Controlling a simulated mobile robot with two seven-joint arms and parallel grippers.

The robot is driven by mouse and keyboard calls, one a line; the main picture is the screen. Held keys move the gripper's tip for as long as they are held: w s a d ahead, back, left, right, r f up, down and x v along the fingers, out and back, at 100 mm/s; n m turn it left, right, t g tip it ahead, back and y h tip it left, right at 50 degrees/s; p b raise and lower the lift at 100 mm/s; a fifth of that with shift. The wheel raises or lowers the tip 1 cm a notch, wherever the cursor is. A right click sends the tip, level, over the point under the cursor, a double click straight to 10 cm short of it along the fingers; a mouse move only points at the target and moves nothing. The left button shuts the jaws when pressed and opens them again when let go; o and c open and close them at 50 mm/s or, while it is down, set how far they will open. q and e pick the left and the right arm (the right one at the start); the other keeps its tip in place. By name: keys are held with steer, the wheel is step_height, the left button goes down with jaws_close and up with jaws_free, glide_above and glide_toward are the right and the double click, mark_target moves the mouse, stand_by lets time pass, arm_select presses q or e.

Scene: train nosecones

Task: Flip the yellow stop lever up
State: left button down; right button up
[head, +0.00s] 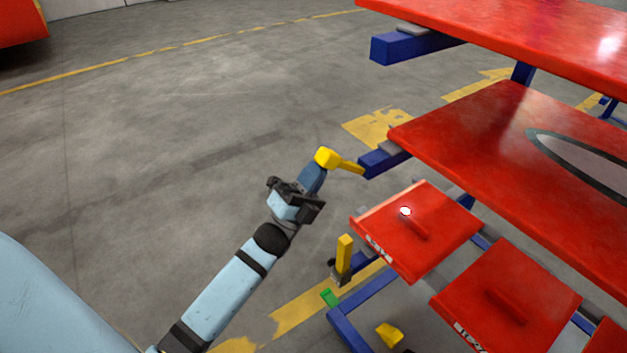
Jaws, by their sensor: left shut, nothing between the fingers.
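A yellow stop lever (345,169) sticks out sideways from the end of the blue beam (380,163) under the middle red shelf. It has a thicker yellow end at its left. My left gripper (318,167) reaches up from the lower left, its fingers shut with nothing between them. Its fingertips are at the lever's thick end; whether they touch it I cannot tell. A second yellow lever (345,253) stands upright on a lower blue beam, below and right of the gripper. My right gripper is not in view.
Red shelves, an upper one (540,35) and a middle one (470,135), fill the right side. Smaller red panels with handles (385,225) (535,280) sit below. A yellow piece (389,334) shows near the bottom. The grey floor on the left is open.

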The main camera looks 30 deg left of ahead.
mark_target(319, 154)
arm_select(q)
steer(key=r+g+p, duration=0.1)
steer(key=p, duration=0.1)
steer(key=r+g+p, duration=0.1)
steer(key=r+p, duration=0.1)
steer(key=w+r+p, duration=0.1)
steer(key=p, duration=0.2)
steer(key=shift+w+d+r+g+y, duration=0.1)
steer(key=shift+d+r+g+y, duration=0.05)
steer(key=shift+d+g+y, duration=0.2)
steer(key=w+r+g+p, duration=0.1)
steer(key=g+p, duration=0.1)
steer(key=p, duration=0.2)
steer(key=w+d+r+g+y+p, duration=0.1)
steer(key=w+g+p, duration=0.1)
steer(key=p, duration=0.2)
steer(key=shift+r+y+p, duration=0.2)
steer(key=shift+y+p, duration=0.05)
steer(key=shift+p, duration=0.1)
steer(key=shift+w+d+p, duration=0.2)
steer(key=shift+w+p, duration=0.35)
steer(key=shift+w+d+r, duration=0.25)
steer(key=shift+w+d, duration=0.1)
steer(key=shift+w, duration=0.25)
steer(key=shift+w+r+p, duration=0.1)
steer(key=shift+p, duration=0.25)
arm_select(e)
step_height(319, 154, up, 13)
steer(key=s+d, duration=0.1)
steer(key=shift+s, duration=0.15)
